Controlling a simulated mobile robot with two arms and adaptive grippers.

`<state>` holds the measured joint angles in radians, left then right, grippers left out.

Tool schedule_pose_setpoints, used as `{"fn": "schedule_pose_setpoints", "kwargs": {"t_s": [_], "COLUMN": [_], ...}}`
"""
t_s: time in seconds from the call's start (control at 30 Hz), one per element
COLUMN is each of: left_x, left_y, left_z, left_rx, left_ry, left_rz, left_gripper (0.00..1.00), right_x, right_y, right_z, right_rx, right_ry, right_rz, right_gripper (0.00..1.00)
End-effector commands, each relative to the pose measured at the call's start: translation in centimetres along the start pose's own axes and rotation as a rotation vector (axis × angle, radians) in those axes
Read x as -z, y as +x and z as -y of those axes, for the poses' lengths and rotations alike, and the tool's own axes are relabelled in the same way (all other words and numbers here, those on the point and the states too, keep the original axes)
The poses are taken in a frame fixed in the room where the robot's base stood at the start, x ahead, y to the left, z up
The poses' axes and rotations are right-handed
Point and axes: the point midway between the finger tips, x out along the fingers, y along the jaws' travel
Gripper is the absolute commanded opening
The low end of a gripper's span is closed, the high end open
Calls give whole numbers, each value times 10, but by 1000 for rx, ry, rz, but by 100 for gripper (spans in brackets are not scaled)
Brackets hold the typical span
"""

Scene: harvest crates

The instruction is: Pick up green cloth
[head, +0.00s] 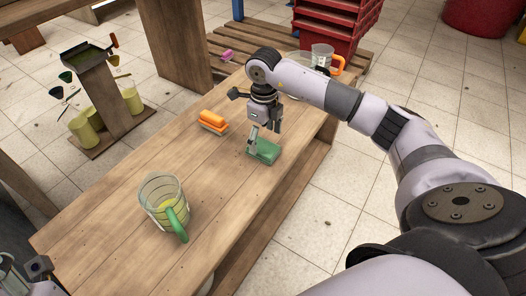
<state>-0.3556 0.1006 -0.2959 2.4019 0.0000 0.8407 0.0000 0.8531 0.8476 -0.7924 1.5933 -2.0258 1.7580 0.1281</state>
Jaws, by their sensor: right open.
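The green cloth (263,152) is a small folded block lying on the wooden table, right of the middle of its length. My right gripper (264,141) points down over it with its fingers apart. One fingertip is at the cloth's left end and the other is above its far right side. Whether the fingers touch the cloth I cannot tell. Part of my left gripper (38,267) shows at the bottom left corner, cut off by the frame, and its fingertips are hidden.
An orange sponge-like block (213,121) lies left of the cloth. A clear mug with a green handle (164,203) stands nearer. A clear mug with an orange handle (323,57) is at the far end, by red crates (328,22). The table's middle is mostly free.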

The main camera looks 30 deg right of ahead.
Motion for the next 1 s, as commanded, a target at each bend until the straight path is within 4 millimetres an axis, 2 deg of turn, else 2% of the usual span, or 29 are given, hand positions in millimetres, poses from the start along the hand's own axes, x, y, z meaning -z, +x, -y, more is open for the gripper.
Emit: {"fn": "schedule_pose_setpoints", "kwargs": {"t_s": [0.03,0.07,0.2,0.5,1.0], "left_x": [7,12,9,9,9], "left_y": [-8,-9,-14,-14,-14], "left_z": [-1,-1,-1,-1,-1], "left_rx": [0,-1,-1,-1,-1], "left_ry": [-3,-5,-4,-4,-4], "left_rz": [-45,-71,-66,-64,-62], "left_gripper": [40,40,40,40,40], "right_x": [-2,-3,-2,-2,-2], "right_y": [12,15,30,32,32], "right_z": [-1,-1,-1,-1,-1], "right_rx": [-2,-2,-1,0,0], "right_ry": [-1,-1,-1,-1,-1], "right_rz": [-1,-1,-3,-2,-2], "right_gripper": [78,78,78,78,44]}}
